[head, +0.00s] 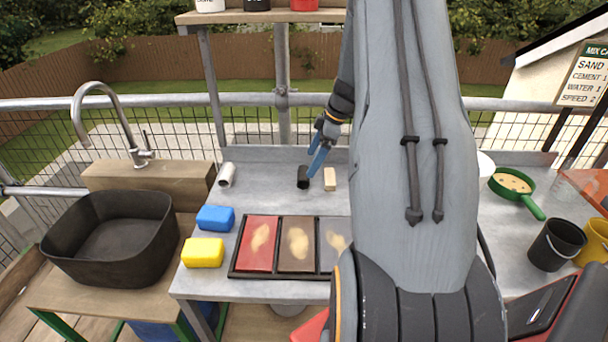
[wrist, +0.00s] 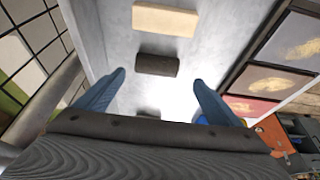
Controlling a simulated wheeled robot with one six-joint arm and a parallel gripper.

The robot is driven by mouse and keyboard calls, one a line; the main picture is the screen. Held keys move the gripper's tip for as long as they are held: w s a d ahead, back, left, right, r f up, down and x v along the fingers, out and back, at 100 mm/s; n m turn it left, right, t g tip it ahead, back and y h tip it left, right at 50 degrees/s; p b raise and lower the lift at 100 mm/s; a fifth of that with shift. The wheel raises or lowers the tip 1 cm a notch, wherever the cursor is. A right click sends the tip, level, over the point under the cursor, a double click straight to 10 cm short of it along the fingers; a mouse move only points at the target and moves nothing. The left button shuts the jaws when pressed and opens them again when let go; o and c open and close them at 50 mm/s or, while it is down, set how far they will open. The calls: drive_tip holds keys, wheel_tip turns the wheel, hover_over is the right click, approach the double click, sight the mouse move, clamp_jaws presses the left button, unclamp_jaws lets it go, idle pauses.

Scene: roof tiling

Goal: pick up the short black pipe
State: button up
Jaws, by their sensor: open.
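The short black pipe (head: 303,177) lies on the grey worktop, between a white pipe (head: 227,174) and a beige block (head: 330,178). In the wrist view the black pipe (wrist: 157,65) shows as a dark short bar ahead of the fingertips, with the beige block (wrist: 165,19) beyond it. My gripper (head: 316,168) has blue fingers and is beside the pipe in the head view. In the wrist view my gripper (wrist: 158,84) is open, with nothing seen between its fingers. Whether a finger touches the pipe I cannot tell.
A tray (head: 234,273) with red, brown and grey panels lies in front. Blue (head: 215,218) and yellow (head: 203,252) blocks are left of it. A black basin (head: 110,240) and tap stand far left. A green pan (head: 513,184) and black bucket (head: 556,245) are right. A dark patch near my fingers is unclear.

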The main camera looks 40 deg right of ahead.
sight(303, 172)
drive_tip(key=shift+w+p+x, duration=0.2)
drive_tip(key=shift+p+x, duration=0.6)
drive_tip(key=shift+x, duration=1.05)
drive_tip(key=shift+w+p+x, duration=0.2)
drive_tip(key=shift+p+x, duration=0.6)
drive_tip(key=shift+x, duration=1.1)
drive_tip(key=shift+r, duration=0.1)
drive_tip(key=shift+c, duration=0.2)
drive_tip(key=c, duration=1.1)
